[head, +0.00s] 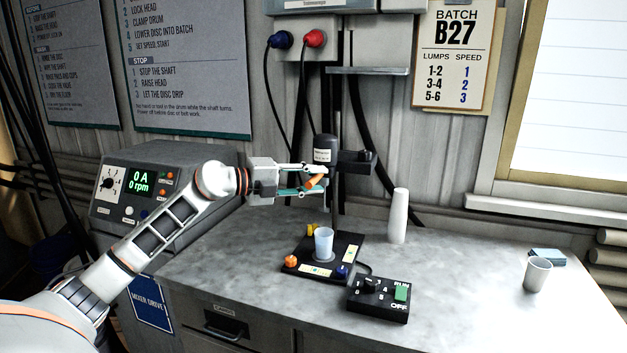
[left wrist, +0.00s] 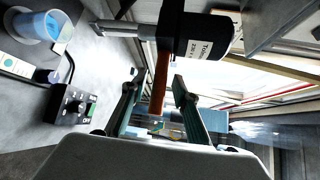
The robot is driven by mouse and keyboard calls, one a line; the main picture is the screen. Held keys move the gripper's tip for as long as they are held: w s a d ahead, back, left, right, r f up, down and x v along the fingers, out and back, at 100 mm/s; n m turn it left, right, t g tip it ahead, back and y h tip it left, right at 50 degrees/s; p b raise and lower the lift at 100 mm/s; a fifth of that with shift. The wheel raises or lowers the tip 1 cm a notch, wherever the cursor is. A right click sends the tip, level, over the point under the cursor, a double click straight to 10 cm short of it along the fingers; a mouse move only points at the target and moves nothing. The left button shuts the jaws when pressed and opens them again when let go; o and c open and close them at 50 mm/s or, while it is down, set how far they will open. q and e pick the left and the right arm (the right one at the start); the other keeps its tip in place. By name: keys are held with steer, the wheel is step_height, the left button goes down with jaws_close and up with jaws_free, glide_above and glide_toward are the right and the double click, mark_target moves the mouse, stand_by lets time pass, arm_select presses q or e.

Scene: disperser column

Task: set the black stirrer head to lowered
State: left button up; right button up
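The black stirrer head (head: 324,146) sits on an upright post above a black base (head: 330,252), clear of the cup below it. It also shows at the top of the left wrist view (left wrist: 170,22). An orange-brown handle (left wrist: 160,78) sticks out from the head; its end shows orange in the head view (head: 317,181). My left gripper (head: 322,180) is at this handle, just below the head. In the left wrist view, its two fingers (left wrist: 158,86) stand apart on either side of the handle, with gaps visible. My right gripper is in neither view.
A translucent cup (head: 324,242) stands on the base. A black switch box (head: 378,300) is in front, a white cone (head: 398,216) to the right. Another cup (head: 537,275) stands far right. A control unit (head: 150,190) is behind my left arm. The right bench area is mostly clear.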

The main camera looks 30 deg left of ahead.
arm_select(q)
jaws_close()
step_height(320, 180, down, 15)
steer(key=b, duration=0.4)
steer(key=shift+b, duration=0.35)
steer(key=shift+o, duration=1)
jaws_free()
steer(key=shift+d, duration=0.1)
steer(key=shift+r, duration=0.1)
steer(key=shift+s+r, duration=0.1)
steer(key=v, duration=1.2)
